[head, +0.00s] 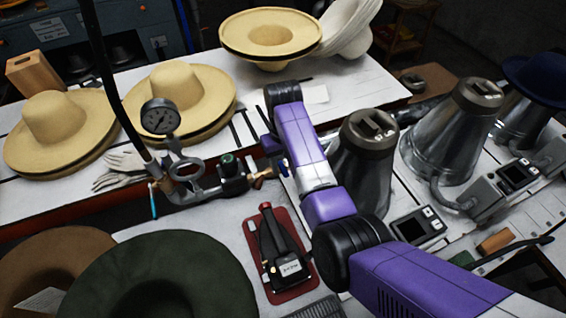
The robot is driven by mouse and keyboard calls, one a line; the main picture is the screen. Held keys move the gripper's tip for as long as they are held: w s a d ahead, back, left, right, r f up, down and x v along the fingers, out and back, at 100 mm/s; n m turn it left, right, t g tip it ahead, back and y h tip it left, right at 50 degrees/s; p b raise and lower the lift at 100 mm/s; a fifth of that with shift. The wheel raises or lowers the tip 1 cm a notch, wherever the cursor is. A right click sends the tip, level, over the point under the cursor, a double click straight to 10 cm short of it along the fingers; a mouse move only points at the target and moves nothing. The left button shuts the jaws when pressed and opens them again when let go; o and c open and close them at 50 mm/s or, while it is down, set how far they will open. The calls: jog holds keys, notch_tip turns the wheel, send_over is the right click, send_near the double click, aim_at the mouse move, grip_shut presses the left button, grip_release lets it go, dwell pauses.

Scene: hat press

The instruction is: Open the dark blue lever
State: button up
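A small dark blue lever (284,168) shows at the right end of the pipe and valve assembly, beside a brass fitting (262,176). It sits just left of my purple arm, and its exact angle is too small to tell. The assembly carries a round pressure gauge (160,117) and a metal ring. A lighter blue handle (153,201) hangs at its left end. My arm reaches from the lower right up past the lever. My gripper is at the arm's far end, above the lever in the picture; its fingers are mostly hidden and hard to make out against the table edge.
Straw hats (180,98) and white gloves (122,168) lie on the white table behind. Metal hat-press cones (455,135) stand right of my arm. Dark felt hats (155,280) fill the lower left.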

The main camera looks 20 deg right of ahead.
grip_shut()
dwell(1.2)
